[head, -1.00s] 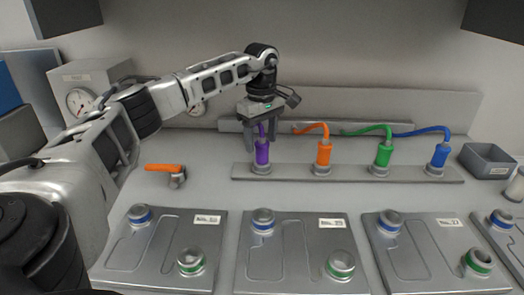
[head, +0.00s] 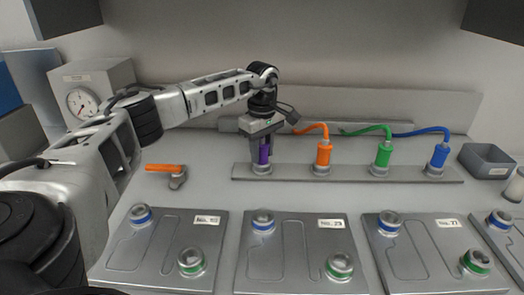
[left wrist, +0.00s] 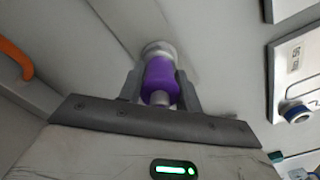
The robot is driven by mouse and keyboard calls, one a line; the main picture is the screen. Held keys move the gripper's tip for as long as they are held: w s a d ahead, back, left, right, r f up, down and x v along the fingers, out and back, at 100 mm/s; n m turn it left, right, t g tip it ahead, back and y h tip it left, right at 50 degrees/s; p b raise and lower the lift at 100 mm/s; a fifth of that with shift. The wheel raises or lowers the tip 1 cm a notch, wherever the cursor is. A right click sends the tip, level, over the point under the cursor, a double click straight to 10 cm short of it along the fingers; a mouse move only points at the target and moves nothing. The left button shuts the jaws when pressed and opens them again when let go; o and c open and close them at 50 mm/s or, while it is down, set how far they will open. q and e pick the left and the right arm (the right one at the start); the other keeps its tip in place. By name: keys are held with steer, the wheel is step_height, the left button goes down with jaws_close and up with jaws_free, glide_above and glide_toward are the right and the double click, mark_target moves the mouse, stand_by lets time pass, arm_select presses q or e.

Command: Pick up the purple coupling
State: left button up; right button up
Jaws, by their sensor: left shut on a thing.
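The purple coupling (head: 264,154) stands upright at the left end of the metal rail, over a round grey socket (head: 262,169). My left gripper (head: 262,156) comes down on it from above, with one finger on each side, and is shut on it. The left wrist view shows the purple coupling (left wrist: 160,80) between the two fingers (left wrist: 160,88), its far end at a light grey ring. I cannot tell whether it is still seated in the socket. My right gripper is not in view.
Orange (head: 323,154), green (head: 383,154) and blue (head: 439,155) couplings with hoses stand on the rail (head: 345,173) to the right. An orange-handled valve (head: 166,169) sits left of the rail. Flat grey battery modules (head: 290,262) fill the front. A grey bin (head: 487,160) stands at right.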

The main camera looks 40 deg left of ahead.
arm_select(q)
steer(key=shift+r, duration=0.2)
steer(key=shift+w+r, duration=0.1)
steer(key=shift+r, duration=0.15)
step_height(320, 180, up, 2)
steer(key=shift+r+b, duration=0.15)
steer(key=shift+b, duration=0.25)
steer(key=s+d+r+b, duration=0.1)
steer(key=s+d+r, duration=0.5)
steer(key=d+r, duration=0.4)
steer(key=shift+s+d+b, duration=0.25)
steer(key=shift+d+b, duration=0.15)
steer(key=shift+d, duration=0.85)
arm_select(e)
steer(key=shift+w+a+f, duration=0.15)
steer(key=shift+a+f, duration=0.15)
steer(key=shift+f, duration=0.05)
